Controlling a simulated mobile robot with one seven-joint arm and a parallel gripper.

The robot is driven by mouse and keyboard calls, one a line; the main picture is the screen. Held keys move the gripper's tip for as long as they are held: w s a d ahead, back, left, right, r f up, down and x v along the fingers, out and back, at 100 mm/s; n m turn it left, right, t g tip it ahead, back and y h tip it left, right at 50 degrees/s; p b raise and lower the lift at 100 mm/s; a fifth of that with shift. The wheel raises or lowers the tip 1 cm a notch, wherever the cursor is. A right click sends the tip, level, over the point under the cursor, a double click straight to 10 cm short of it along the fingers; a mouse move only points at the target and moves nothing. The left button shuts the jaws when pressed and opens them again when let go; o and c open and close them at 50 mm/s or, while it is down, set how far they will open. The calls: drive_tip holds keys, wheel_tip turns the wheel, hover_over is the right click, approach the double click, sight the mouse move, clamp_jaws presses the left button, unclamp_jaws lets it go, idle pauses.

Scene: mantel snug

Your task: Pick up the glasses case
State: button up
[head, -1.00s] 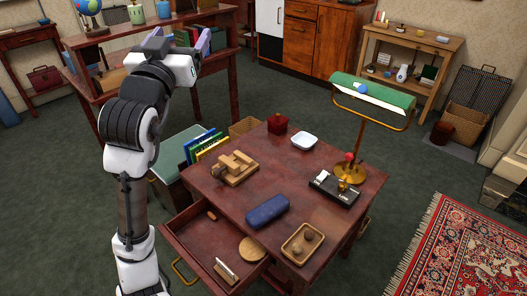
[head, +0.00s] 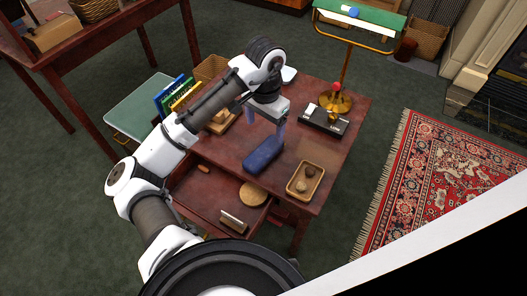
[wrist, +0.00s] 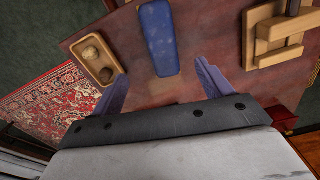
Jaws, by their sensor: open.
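The glasses case (head: 263,155) is a long blue case lying on the reddish-brown desk (head: 235,148). In the wrist view the case (wrist: 160,38) stands at top centre, its near end just beyond the fingertips. My gripper (head: 265,125) hangs above the desk, pointing down, near the far end of the case. In the wrist view my gripper (wrist: 160,75) has its two bluish fingers spread wide, one on either side of the case's line, with nothing between them. I cannot tell exactly how high the fingers are above the case.
A wooden tray (head: 292,187) with round objects lies right of the case. A black desk set (head: 313,122) and a green-shaded lamp (head: 348,20) stand behind it. A wooden block stand (wrist: 249,40) is on the other side. The front drawer (head: 195,197) is open.

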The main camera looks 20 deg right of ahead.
wheel_tip(320, 180, down, 7)
drive_tip(key=shift+b, duration=0.3)
drive_tip(key=shift+w+f, duration=0.2)
drive_tip(key=shift+f, duration=2.55)
drive_tip(key=c, duration=1.1)
drive_tip(key=shift+r, duration=0.15)
